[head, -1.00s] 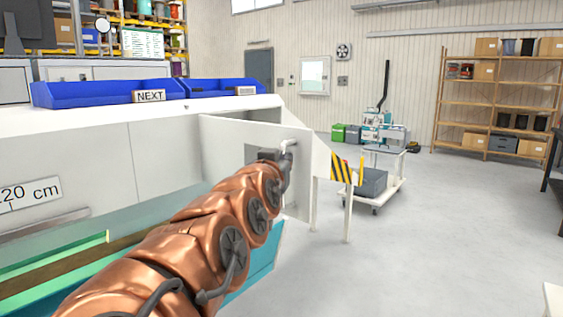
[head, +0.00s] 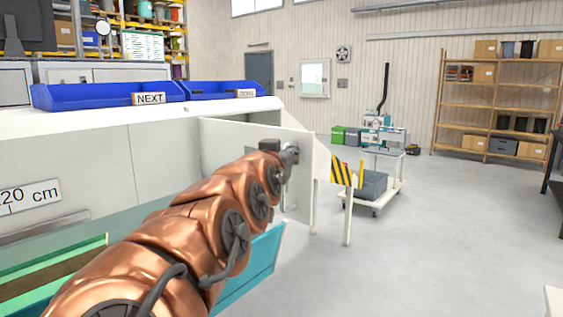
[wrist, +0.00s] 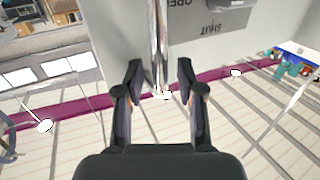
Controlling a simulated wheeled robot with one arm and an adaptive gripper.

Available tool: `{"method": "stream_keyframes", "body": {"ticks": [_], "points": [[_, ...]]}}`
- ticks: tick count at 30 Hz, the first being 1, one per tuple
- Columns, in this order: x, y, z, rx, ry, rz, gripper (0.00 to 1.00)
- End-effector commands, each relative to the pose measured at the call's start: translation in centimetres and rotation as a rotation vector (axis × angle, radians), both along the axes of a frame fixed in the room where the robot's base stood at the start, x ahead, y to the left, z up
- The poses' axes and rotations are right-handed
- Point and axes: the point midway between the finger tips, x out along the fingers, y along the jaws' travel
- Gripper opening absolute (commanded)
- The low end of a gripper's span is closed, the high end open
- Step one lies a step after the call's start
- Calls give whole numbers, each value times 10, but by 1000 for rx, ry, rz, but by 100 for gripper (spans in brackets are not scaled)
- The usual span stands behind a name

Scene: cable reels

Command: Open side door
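The white side door (head: 225,135) is an upright panel at the end of the white machine, in the middle of the head view. My gripper (head: 293,154) is at its right part; the arm hides the door's handle there. In the wrist view, my gripper (wrist: 159,74) is open, with its two dark fingers spread. The chrome handle bar (wrist: 158,40) runs down between the fingertips, with a gap on each side. Behind it is the pale door surface (wrist: 115,35), with the upside-down words "SHUT" and "OPEN" and a grey plate (wrist: 222,14).
Blue bins (head: 110,93) stand on the machine top. A striped yellow-black guard (head: 345,172) on a white leg is just right of the door. A white cart (head: 380,195) stands beyond it. The grey floor (head: 450,230) at right is clear.

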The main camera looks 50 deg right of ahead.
Motion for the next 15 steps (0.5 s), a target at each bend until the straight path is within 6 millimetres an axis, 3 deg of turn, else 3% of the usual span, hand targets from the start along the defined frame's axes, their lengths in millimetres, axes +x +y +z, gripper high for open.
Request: {"method": "stream_keyframes", "body": {"ticks": [1,9,15], "points": [[1,3,16,-20,-9,7,39],[3,10,67,-52,-24,19,39],[3,6,79,-35,-14,13,39]]}}
